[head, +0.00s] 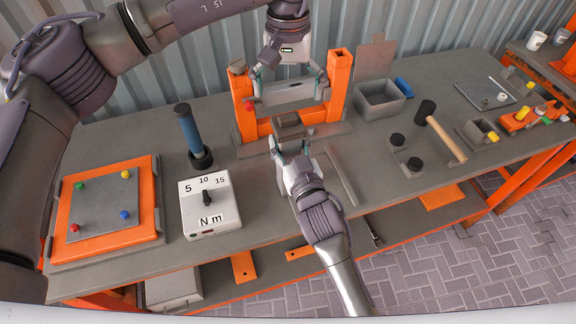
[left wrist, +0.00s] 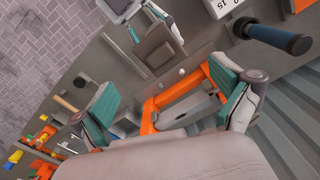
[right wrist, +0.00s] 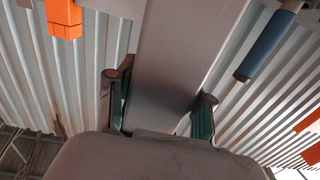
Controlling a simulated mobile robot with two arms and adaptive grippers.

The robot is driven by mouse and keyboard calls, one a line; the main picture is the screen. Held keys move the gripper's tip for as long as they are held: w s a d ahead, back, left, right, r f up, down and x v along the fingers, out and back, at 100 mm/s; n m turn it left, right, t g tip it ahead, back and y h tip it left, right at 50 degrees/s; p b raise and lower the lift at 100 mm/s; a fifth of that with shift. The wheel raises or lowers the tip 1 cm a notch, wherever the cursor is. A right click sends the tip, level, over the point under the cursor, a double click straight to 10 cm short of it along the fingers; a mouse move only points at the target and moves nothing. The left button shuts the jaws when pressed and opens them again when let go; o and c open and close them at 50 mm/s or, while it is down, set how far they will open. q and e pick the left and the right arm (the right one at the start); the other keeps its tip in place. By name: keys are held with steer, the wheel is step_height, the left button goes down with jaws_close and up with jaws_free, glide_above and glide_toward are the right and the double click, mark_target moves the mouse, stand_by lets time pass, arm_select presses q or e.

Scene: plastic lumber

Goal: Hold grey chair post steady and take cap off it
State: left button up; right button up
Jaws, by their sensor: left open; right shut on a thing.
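The grey chair post (right wrist: 172,60) stands between the fingers of my right gripper (right wrist: 160,112), which is shut on it. In the head view my right gripper (head: 292,150) grips it in front of the orange frame. The post's blocky grey top, apparently the cap (head: 289,120), faces up; I cannot clearly tell where cap and post meet. The top also shows in the left wrist view (left wrist: 155,42). My left gripper (head: 290,86) is open and empty above the orange frame, behind and above the post, apart from the cap.
A torque tester (head: 210,208) and blue-handled tool (head: 190,130) are at left. A grey bin (head: 380,103) and mallet (head: 445,138) are at right. The corrugated wall is behind.

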jaws_close()
arm_select(q)
steer(key=shift+c, duration=0.6)
steer(key=s+d+f+n+g+h, duration=0.2)
steer(key=s+d+f+h, duration=0.1)
steer(key=d+f+h, duration=0.1)
steer(key=n+t+h, duration=0.7)
steer(key=n+h, duration=0.6)
steer(key=n, duration=0.7)
glide_toward(279, 122)
steer(key=shift+n, duration=0.3)
steer(key=x, duration=1.2)
steer(key=shift+w+f, duration=0.15)
steer(key=shift+f, duration=0.05)
arm_select(e)
steer(key=shift+f, duration=0.1)
